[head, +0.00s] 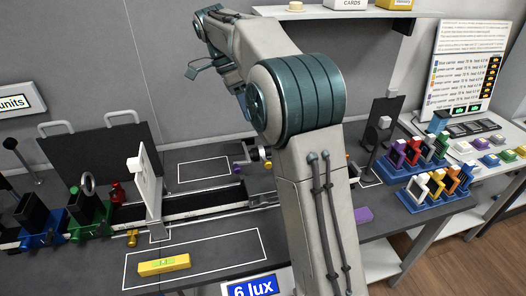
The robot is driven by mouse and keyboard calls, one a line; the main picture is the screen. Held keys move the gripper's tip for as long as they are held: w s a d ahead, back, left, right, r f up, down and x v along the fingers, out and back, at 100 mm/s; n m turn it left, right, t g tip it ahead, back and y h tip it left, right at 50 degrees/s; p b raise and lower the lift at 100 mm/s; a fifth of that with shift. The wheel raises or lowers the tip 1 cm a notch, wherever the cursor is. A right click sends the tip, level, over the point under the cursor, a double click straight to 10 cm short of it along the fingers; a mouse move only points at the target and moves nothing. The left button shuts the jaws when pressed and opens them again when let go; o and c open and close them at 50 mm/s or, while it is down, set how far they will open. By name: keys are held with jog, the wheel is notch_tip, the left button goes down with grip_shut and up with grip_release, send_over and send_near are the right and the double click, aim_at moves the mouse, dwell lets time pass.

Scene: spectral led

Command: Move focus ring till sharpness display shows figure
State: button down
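My arm rises through the middle of the head view and bends back toward the upper left. Its far end, where my gripper (203,66) seems to be, is small and dark, and I cannot tell its finger opening. It appears raised above the bench, apart from the parts on it. A black optical rail (195,207) runs across the bench, partly hidden by my arm. I cannot identify the focus ring with certainty. A blue panel (253,288) at the bottom reads "6 lux"; no sharpness figure is readable.
A white screen (148,190) stands upright on the rail. A yellow block (164,264) lies in a white-outlined area at the front. Blue racks (434,193) of coloured frames stand at the right, below a printed board (468,68). A shelf (340,13) hangs above.

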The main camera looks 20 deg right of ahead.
aim_at(263, 156)
jog(key=x, duration=1.2)
jog(key=shift+f, duration=0.15)
jog(key=shift+f, duration=0.1)
